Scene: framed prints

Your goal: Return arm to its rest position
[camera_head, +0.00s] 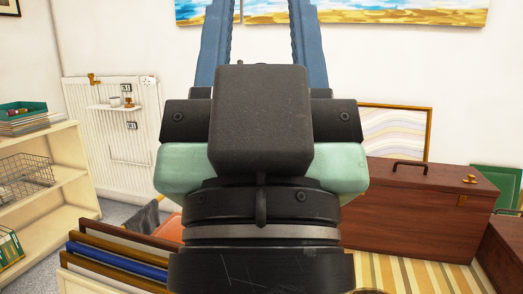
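My gripper (265,30) fills the middle of the head view, seen from behind and pointing up and away. Its two blue fingers stand well apart at the top, with only wall and part of a print showing between them. Their tips run up to or past the top edge. No held thing shows. My black wrist and pale green gripper body hide the centre of the scene.
Low shelves (45,225) with a wire basket (27,176) stand at left. Framed pieces (115,258) lean at lower left. A wooden chest (425,208) stands at right on a striped surface (415,274). A framed print (397,130) stands behind it. A white panel (110,150) is on the wall.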

